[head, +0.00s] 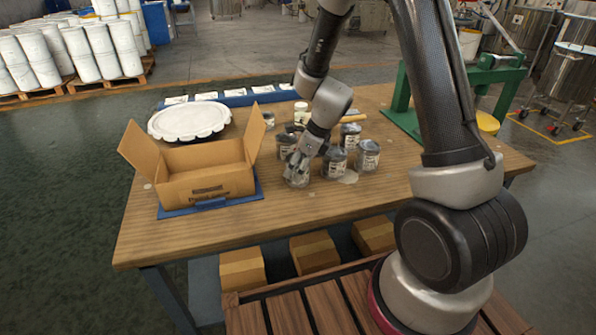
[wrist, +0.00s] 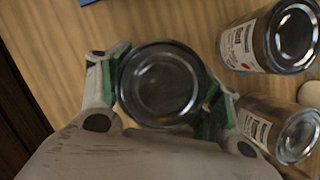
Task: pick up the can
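The can between my fingers is a small metal can with a round, shiny grey lid, seen from above in the wrist view (wrist: 160,84). In the head view it is low at the fingertips (head: 297,179), near the table's front edge, partly hidden by my gripper. My gripper (head: 299,168) points down over it. In the wrist view, the green finger pads of my gripper (wrist: 163,88) press against opposite sides of the can. I cannot tell whether its base touches the table.
Labelled cans (head: 335,163) (head: 368,155) stand close right; the wrist view shows two (wrist: 270,38) (wrist: 280,130) beside the right finger. An open cardboard box (head: 205,187) stands left on a blue tray (head: 240,199). A white lid (head: 188,121) lies behind it. The front table strip is clear.

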